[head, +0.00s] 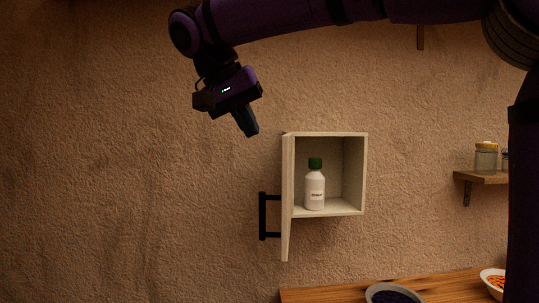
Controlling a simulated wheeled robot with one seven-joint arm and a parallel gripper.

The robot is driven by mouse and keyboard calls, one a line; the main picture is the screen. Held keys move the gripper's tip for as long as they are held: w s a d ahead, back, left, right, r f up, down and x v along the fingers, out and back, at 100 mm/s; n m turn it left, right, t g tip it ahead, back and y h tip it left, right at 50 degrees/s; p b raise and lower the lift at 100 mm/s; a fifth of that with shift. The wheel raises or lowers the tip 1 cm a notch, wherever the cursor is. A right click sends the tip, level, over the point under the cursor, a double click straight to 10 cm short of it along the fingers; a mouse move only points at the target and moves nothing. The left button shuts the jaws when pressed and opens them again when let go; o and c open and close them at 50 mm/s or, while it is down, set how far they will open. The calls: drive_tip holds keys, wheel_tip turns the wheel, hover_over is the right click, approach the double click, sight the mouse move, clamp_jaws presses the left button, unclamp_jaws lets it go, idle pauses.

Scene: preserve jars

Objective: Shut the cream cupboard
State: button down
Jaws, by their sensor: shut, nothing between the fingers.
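The cream cupboard (355,137) hangs on the wall, right of the middle of the head view. Its door (287,225) is hinged on the left side and stands wide open, seen nearly edge-on. A black bar handle (263,216) sticks out on the door's left side. Inside stands a white bottle (315,190) with a green cap, upright on the cupboard floor. My gripper (252,132) is above and left of the cupboard, pointing down, apart from the door and handle. It is shut and holds nothing.
A small wooden shelf (485,179) with a glass jar (486,158) is on the wall at the right. Below, a wooden counter (330,295) carries a bowl of dark contents (394,294) and a white bowl (493,281). The wall left of the door is bare.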

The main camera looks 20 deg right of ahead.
drive_tip(key=w+a+r+m+h, duration=0.1)
drive_tip(key=w+a+r+m, duration=0.1)
drive_tip(key=w+a, duration=0.15)
drive_tip(key=s+d+f, duration=0.1)
drive_tip(key=d+f, duration=0.7)
drive_tip(key=shift+s+d, duration=0.2)
drive_tip(key=shift+s, duration=0.2)
drive_tip(key=shift+d, duration=0.1)
